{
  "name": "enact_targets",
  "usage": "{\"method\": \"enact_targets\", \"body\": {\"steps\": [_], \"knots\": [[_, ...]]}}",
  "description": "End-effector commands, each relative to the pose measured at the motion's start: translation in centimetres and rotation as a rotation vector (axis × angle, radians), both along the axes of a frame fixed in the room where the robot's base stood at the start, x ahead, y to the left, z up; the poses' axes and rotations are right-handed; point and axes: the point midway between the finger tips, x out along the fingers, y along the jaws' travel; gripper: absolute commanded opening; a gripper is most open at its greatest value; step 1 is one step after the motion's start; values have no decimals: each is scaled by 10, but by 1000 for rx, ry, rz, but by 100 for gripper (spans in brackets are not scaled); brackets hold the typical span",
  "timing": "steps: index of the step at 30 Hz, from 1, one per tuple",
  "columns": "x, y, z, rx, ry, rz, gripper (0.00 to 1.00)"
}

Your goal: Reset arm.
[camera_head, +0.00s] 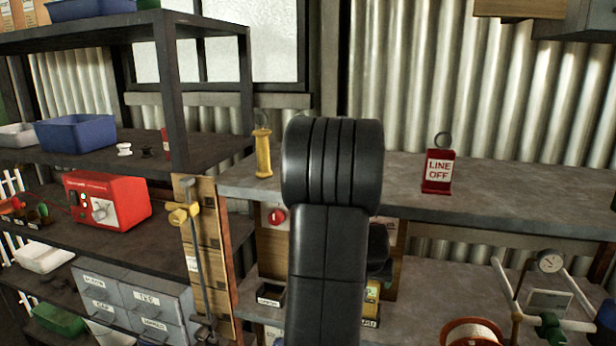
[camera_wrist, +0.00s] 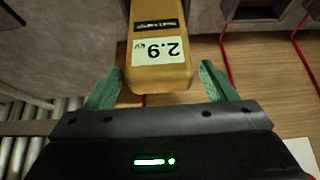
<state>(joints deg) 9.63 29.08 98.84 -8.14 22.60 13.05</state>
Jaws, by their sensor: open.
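In the wrist view my gripper (camera_wrist: 161,78) is open, with one green finger on each side of a yellow block-shaped device (camera_wrist: 175,75). The device has a white label reading "2.9 kV", which appears upside down. Narrow gaps show between it and the fingers, so they are not closed on it. Whether it reaches fully between the fingertips is hard to tell. In the head view my black arm stands upright in the middle, and my gripper is hidden.
In the head view, a yellow ringed tag (camera_head: 263,153) and a red "LINE OFF" tag (camera_head: 438,172) stand on the upper grey shelf (camera_head: 520,208). A red instrument (camera_head: 108,203) and a blue bin (camera_head: 75,134) sit on the left shelving. Red cables (camera_wrist: 226,62) hang at right in the wrist view.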

Motion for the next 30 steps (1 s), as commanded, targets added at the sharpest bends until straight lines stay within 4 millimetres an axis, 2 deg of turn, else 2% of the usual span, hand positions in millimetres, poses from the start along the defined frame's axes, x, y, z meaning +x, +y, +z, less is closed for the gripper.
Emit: {"method": "enact_targets", "body": {"steps": [6, 9, 23, 30], "knots": [[7, -2, -18, 0, 0, 1, 78], [7, -2, -12, -1, -1, 1, 78], [7, -2, -15, 0, 0, 1, 78], [-4, 1, 9, -1, -4, 0, 78]]}}
